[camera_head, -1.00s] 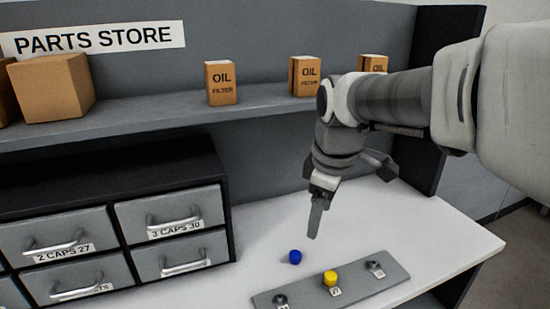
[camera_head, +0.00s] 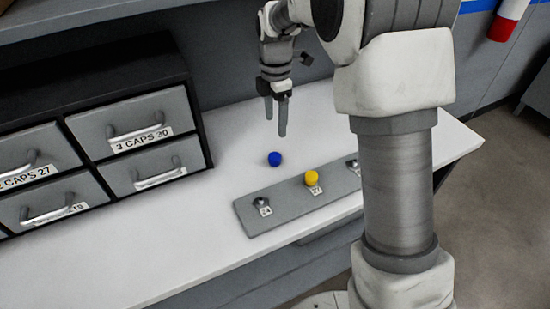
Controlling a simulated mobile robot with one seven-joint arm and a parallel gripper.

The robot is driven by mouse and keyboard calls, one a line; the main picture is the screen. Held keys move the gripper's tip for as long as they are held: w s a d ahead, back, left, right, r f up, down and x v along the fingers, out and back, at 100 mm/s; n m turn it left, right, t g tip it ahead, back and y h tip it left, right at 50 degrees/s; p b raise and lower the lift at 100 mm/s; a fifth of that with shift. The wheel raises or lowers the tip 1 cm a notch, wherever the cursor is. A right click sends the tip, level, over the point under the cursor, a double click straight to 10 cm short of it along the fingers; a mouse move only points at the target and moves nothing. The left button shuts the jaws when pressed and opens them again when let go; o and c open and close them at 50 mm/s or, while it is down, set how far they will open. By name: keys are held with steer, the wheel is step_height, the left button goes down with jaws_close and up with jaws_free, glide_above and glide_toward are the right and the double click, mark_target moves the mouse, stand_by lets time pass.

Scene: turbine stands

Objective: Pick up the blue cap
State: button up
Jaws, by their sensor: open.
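The blue cap (camera_head: 275,159) sits on the white bench top (camera_head: 225,180), between the drawer unit and the grey strip. My gripper (camera_head: 275,128) points down above and just behind the cap, with its two fingers apart. Nothing shows between the fingers. The gripper and the cap are apart in the picture.
A grey strip (camera_head: 285,207) in front of the cap carries a yellow cap (camera_head: 312,178) and metal studs, one labelled 24 (camera_head: 262,203). The drawer unit (camera_head: 120,140) stands on the left. A shelf (camera_head: 110,12) runs above. My own arm covers the strip's right end.

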glide_above(275, 156)
steer(key=f, duration=0.6)
steer(key=shift+w+f, duration=0.25)
steer(key=shift+f, duration=0.1)
steer(key=shift+s+f, duration=0.2)
steer(key=shift+f, duration=2.45)
jaws_close()
